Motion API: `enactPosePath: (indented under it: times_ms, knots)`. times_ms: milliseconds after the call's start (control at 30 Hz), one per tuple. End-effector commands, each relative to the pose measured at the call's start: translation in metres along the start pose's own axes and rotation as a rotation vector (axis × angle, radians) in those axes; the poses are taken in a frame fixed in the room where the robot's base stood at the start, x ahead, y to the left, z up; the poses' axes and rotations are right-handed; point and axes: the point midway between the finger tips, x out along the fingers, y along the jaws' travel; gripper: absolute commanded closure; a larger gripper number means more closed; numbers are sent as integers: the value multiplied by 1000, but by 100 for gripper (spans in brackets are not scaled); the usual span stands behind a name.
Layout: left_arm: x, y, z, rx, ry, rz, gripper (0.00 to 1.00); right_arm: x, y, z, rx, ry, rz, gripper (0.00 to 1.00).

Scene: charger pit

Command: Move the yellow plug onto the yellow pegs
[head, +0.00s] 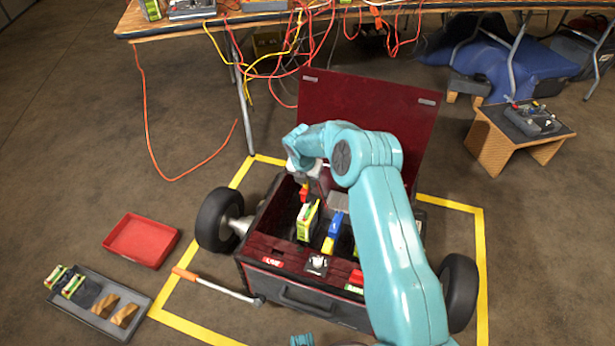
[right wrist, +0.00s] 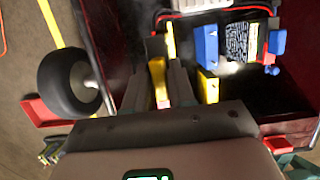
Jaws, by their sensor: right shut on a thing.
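My right gripper (head: 304,181) reaches down into the open dark red chest from above. In the right wrist view its two grey fingers (right wrist: 162,88) are shut on the yellow plug (right wrist: 158,72), which sticks out between them. In the head view the plug is mostly hidden by the gripper. A narrow upright yellow piece (right wrist: 170,40) stands just beyond the plug in the right wrist view. I cannot tell whether it is one of the yellow pegs, or whether the plug touches it.
The wheeled chest (head: 320,300) holds a green-and-yellow block (head: 308,221) and a blue-and-yellow block (head: 334,230). Its lid (head: 365,105) stands open behind. A red tray (head: 141,240) and a grey tray (head: 98,303) lie on the floor at left. A cable-strewn table stands behind.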

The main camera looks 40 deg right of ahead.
Motion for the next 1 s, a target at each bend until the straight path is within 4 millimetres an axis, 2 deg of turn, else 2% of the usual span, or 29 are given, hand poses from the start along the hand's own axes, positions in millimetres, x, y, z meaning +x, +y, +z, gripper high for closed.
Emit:
enactPosePath:
  times_ms: [100, 500, 1000]
  knots:
    - [8, -4, -2, -4, 5, -1, 60, 13, 0, -4, 0, 0, -1, 100]
    - [22, -12, -6, -16, 16, -2, 60, 44, 0, -12, 1, 0, 0, 100]
    - [23, -13, -6, -17, 17, -2, 60, 46, 0, -13, 1, 0, 0, 100]
